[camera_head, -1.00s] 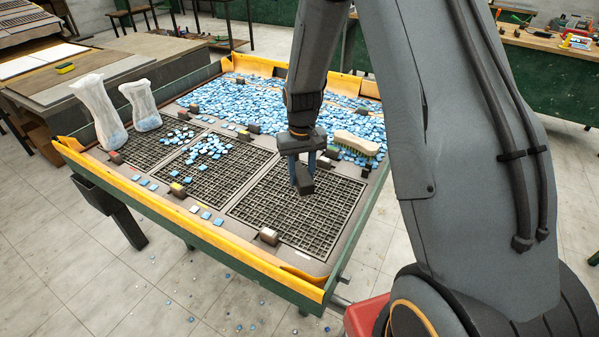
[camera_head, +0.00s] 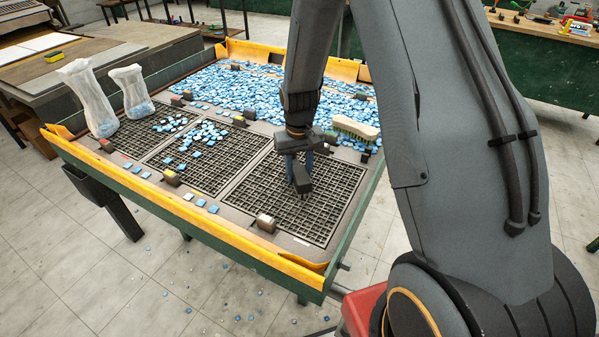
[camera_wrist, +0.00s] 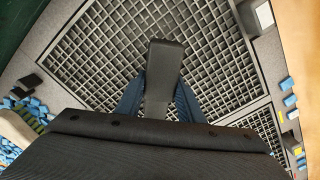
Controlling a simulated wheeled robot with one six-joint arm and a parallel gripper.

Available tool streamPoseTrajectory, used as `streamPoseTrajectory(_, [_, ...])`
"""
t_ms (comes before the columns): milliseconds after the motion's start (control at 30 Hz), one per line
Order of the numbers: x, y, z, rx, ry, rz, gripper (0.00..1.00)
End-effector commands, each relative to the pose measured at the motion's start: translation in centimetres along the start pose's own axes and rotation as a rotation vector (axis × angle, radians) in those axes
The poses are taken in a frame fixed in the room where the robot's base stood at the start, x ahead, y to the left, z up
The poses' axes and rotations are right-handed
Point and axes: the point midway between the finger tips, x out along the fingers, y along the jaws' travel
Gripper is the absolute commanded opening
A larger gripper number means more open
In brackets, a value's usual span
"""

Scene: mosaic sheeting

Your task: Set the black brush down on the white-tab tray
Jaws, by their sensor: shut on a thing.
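My gripper (camera_head: 303,158) is shut on the black brush (camera_head: 303,182), a dark, narrow piece. In the wrist view the brush (camera_wrist: 163,70) sits between my two blue fingers (camera_wrist: 159,98). The brush is over the right-hand grid tray (camera_head: 318,220), whose front block carries a pale white face (camera_head: 265,222); this looks like the white-tab tray. Its grid also fills the wrist view (camera_wrist: 105,50). I cannot tell whether the brush touches the grid. Its underside is hidden.
A pale-handled brush with green bristles (camera_head: 356,128) lies behind the tray. Blue tiles (camera_head: 255,95) fill the back. Two other grid trays (camera_head: 215,160) lie left, with loose tiles. Two bags (camera_head: 88,98) stand farther left. A yellow rim (camera_head: 180,205) edges the table.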

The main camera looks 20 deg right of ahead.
Motion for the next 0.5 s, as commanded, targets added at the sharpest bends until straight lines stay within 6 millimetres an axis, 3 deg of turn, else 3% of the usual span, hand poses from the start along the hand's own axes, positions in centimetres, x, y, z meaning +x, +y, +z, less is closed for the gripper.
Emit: streamPoseTrajectory(500, [0.85,0.01,-0.03,0.000,0.000,0.000,0.07])
